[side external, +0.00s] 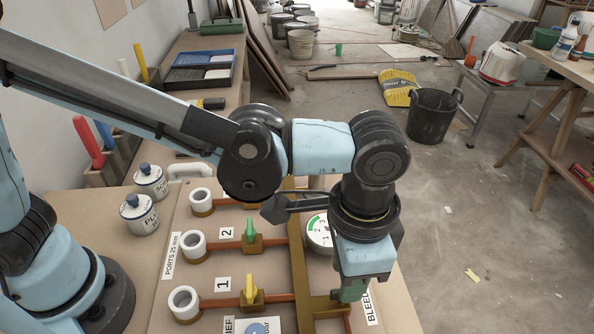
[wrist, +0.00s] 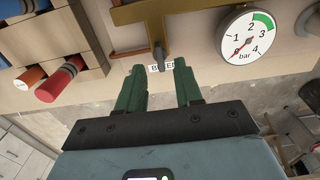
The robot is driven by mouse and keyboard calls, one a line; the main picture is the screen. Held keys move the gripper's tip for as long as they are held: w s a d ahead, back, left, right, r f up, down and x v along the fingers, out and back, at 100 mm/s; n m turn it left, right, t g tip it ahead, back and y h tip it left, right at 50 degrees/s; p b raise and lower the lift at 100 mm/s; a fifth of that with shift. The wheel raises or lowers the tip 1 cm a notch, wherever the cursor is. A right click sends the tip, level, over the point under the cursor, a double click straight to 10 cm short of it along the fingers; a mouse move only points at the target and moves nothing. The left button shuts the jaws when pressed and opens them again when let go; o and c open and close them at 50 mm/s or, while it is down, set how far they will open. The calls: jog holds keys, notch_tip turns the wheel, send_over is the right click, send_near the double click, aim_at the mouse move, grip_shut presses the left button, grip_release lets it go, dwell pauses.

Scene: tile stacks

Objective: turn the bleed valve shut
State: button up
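The bleed valve's small grey handle (wrist: 158,54) shows in the wrist view, below the end of a brass pipe (wrist: 152,17). It sits just beyond and between my gripper's fingertips (wrist: 159,68), which are green and spread apart. A gap shows on each side of the handle, and I see no contact. A white label, partly hidden and reading "BLEED" (side external: 370,304), lies on the board near it. In the side view my gripper (side external: 350,292) points down at the board's right edge, and its fingers and the arm hide the handle.
A round pressure gauge (wrist: 248,36) stands to the right of the handle, its needle near the low end. A green valve (side external: 250,230) and a yellow valve (side external: 249,290) sit left of my gripper. Red and orange cylinders (wrist: 60,80) stick out of a wooden rack.

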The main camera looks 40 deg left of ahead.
jog(key=shift+f, duration=1.75)
grip_shut()
